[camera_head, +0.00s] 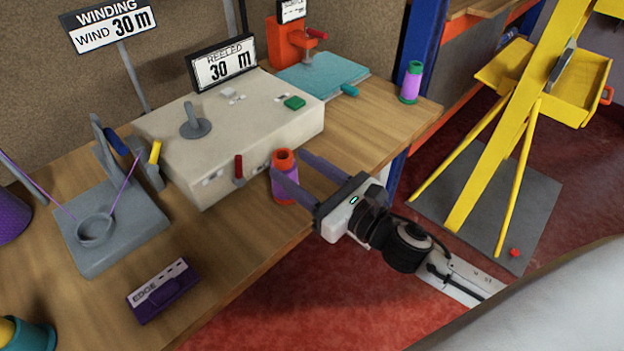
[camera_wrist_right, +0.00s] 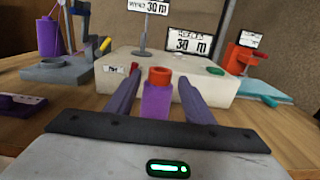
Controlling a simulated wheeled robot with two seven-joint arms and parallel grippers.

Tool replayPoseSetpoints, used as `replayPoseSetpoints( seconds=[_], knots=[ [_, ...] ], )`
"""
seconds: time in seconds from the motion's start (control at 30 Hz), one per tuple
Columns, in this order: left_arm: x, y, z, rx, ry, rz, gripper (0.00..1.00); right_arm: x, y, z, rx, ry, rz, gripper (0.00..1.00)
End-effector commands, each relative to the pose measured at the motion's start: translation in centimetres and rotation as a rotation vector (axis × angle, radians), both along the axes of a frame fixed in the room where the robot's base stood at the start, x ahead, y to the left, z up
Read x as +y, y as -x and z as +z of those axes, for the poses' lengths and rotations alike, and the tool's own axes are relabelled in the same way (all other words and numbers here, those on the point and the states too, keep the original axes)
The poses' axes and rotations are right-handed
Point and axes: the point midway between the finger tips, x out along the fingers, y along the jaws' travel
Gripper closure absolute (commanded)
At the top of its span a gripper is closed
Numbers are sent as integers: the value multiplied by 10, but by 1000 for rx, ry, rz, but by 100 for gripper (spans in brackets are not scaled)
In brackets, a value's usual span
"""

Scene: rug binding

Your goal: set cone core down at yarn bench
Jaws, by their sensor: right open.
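The cone core (camera_head: 283,156), with an orange-red top and purple yarn around its body, stands upright on the wooden yarn bench (camera_head: 225,255), close in front of the cream machine box. It also shows in the right wrist view (camera_wrist_right: 156,102), between the two purple-grey fingers. My right gripper (camera_head: 287,163) reaches in from the bench's front edge. Its fingers are spread, one on each side of the cone core. In the right wrist view a gap shows on the right side; contact on the left is unclear. My left gripper is not in view.
The cream winding box (camera_head: 240,125) with levers stands behind the core. A grey yarn stand (camera_head: 140,232) and a purple EDGE box (camera_head: 161,290) are at left. A green-topped purple cone (camera_head: 411,82) stands at the bench's right end. Bare wood lies left of the core.

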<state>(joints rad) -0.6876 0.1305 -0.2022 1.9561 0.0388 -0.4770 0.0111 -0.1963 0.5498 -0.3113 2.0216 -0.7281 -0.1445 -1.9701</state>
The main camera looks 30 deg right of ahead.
Motion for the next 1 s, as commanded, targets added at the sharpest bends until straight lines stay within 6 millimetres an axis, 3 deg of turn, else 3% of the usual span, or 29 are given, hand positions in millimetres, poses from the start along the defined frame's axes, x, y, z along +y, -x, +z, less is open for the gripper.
replayPoseSetpoints(
  seconds=[0.1,0.33,0.9,1.0],
  knots=[
    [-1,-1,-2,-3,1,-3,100,-7,20,-2,3,1,0,52],
    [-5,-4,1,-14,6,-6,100,-13,37,0,0,1,1,52],
    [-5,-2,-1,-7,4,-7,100,-14,39,0,1,-2,-1,52],
    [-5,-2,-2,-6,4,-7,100,-20,38,0,35,-76,-38,52]
  ],
)
